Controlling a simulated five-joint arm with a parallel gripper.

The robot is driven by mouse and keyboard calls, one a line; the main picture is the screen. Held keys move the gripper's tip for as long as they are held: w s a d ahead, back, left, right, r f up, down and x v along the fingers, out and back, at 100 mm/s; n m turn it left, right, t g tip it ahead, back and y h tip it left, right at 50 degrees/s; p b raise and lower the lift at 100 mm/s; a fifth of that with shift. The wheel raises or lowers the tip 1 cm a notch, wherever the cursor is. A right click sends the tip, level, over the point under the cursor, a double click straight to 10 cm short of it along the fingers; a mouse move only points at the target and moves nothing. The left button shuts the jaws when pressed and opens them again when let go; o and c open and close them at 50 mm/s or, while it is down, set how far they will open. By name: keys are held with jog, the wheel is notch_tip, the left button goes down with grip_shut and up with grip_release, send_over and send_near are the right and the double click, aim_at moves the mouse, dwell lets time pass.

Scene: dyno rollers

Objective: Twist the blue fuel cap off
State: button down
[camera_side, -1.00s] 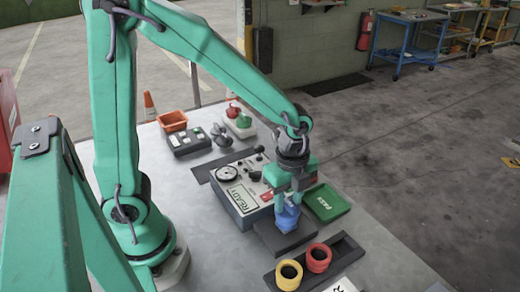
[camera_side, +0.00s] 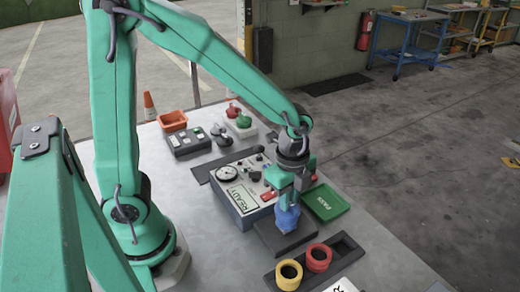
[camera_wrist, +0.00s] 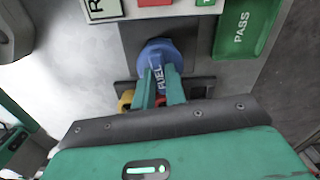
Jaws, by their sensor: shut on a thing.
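The blue fuel cap (camera_side: 287,217) is in front of the grey "READY" box, above a dark base plate (camera_side: 277,240). In the wrist view the cap (camera_wrist: 157,52) shows its "FUEL" lettering between the two green fingers. My gripper (camera_side: 289,198) points down and is shut on the cap; its fingers also show in the wrist view (camera_wrist: 160,88). The fingers and the cap's own body hide what is under the cap, so I cannot tell whether it is seated or loose.
A green "PASS" tray (camera_side: 327,203) lies close on the right. A yellow ring (camera_side: 289,275) and a red ring (camera_side: 318,258) sit in a dark tray in front. The gauge box (camera_side: 240,207) stands behind. An orange bin (camera_side: 172,121) is farther back.

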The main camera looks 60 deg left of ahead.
jog(key=n, duration=1)
jog(key=shift+f, duration=0.15)
jog(key=shift+r, duration=3.1)
dwell(0.4)
